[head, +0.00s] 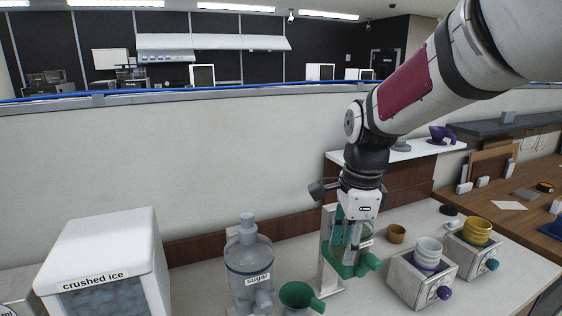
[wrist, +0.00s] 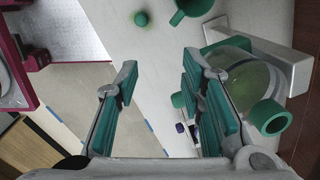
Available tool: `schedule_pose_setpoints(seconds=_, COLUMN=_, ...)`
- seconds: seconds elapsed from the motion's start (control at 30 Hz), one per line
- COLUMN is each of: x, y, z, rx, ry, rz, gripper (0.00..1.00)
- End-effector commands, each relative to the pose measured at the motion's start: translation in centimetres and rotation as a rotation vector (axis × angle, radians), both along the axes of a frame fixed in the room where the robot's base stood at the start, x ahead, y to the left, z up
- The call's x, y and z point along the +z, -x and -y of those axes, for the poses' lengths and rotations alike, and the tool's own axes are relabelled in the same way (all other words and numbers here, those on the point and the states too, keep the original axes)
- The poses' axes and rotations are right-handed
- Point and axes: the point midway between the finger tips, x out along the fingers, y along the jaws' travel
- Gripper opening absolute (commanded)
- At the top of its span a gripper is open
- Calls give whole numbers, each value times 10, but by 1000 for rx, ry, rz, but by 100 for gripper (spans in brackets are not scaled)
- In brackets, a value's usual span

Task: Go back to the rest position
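My gripper (head: 353,238) points down over the counter, beside a white stand (head: 327,262) and a dispenser with a green base and spout (head: 368,262). In the wrist view my gripper (wrist: 157,90) has its two green-padded fingers well apart, with nothing between them but counter and floor beyond. The dispenser's clear body (wrist: 243,75) and green spout (wrist: 270,117) sit just right of the right finger. I cannot tell whether that finger touches them.
A green cup (head: 298,297) and a sugar dispenser (head: 248,267) stand left of my gripper, with a crushed ice box (head: 105,262) farther left. A brown cup (head: 396,234) and two metal boxes, with white cups (head: 428,250) and yellow cups (head: 478,231), stand right. A wall rises behind.

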Motion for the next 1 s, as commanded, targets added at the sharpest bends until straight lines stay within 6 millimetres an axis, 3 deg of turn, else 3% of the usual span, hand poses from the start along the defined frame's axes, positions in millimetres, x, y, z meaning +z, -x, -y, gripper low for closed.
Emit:
schedule_pose_setpoints(seconds=0.1, x=24, y=26, z=13, rx=190, ry=-1, rz=65, gripper=36)
schedule_pose_setpoints(seconds=0.4, x=61, y=92, z=37, rx=683, ry=87, rz=227, gripper=36)
schedule_pose_setpoints(seconds=0.7, x=73, y=158, z=55, rx=1161, ry=290, rz=343, gripper=36)
schedule_pose_setpoints(seconds=1.0, x=69, y=195, z=63, rx=1454, ry=465, rz=362, gripper=36)
